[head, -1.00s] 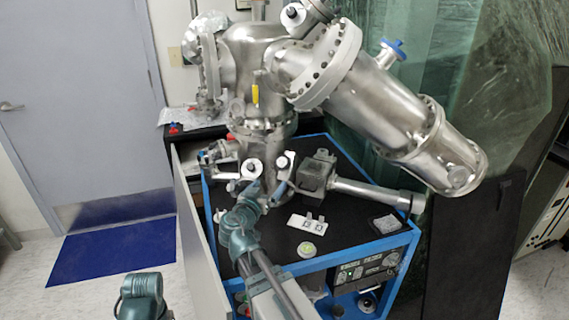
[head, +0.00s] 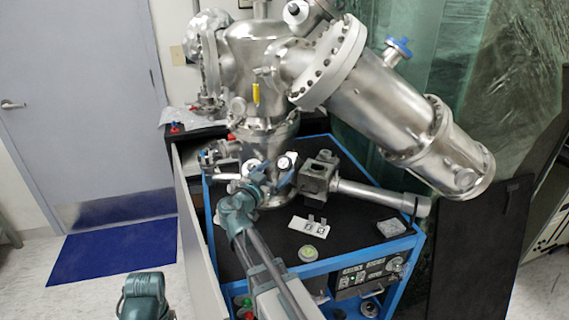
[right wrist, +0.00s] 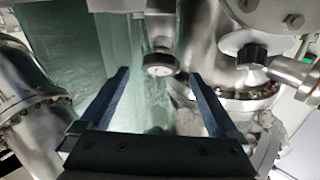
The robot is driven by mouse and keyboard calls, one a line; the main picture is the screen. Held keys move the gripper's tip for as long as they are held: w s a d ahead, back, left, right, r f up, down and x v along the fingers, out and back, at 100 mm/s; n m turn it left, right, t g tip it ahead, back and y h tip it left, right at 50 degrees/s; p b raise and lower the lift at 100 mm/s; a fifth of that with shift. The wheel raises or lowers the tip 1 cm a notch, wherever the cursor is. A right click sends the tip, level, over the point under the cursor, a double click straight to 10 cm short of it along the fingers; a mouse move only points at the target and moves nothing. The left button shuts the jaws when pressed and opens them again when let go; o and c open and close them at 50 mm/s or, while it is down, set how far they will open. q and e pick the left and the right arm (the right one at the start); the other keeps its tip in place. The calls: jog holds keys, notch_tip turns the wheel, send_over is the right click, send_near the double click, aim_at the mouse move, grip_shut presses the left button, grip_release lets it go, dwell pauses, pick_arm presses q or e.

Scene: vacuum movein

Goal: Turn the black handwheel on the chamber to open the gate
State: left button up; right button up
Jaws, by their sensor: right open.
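The steel chamber (head: 255,50) stands on the blue-framed cart. Two small round knobs, one pale-faced (head: 253,165) and another (head: 287,162), sit low on its front; I cannot tell for sure which is the black handwheel. My right gripper (head: 268,180) is close in front of them, open and empty. In the right wrist view, a dark-rimmed round knob (right wrist: 162,64) lies ahead of the gap between the open fingers (right wrist: 158,75), with no contact visible. A black knob (right wrist: 252,55) is further right there. My left gripper is out of view; only part of my left arm shows.
A grey block with a horizontal steel tube (head: 375,192) lies right of my right gripper. A white plate (head: 310,230) and a small round greenish item (head: 308,253) rest on the black cart top (head: 355,230). A large angled steel cylinder (head: 385,105) overhangs the right side.

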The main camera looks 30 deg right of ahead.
aim_at(284, 164)
jog(key=shift+x, duration=2.6)
jog(key=c, duration=1.4)
jog(key=shift+o, duration=0.2)
jog(key=shift+n+t, duration=0.3)
jog(key=n+t+y, duration=0.1)
jog(key=n, duration=0.1)
jog(key=shift+s+n+t+y, duration=0.1)
jog(key=shift+n+t+y, duration=0.2)
jog(key=shift+t, duration=0.1)
jog(key=shift+n+t+y, duration=0.5)
jog(key=shift+n+t, duration=0.1)
jog(key=shift+n, duration=0.5)
jog(key=shift+w+a+n+t+y+p, duration=0.1)
jog(key=shift+n+t+y+p, duration=0.35)
jog(key=shift+n+y, duration=0.65)
jog(key=shift+w+n+t+y+p, duration=0.1)
jog(key=shift+n+t+y+p, duration=0.45)
jog(key=shift+n, duration=0.85)
jog(key=shift+n+y, duration=0.25)
jog(key=shift+n, duration=0.05)
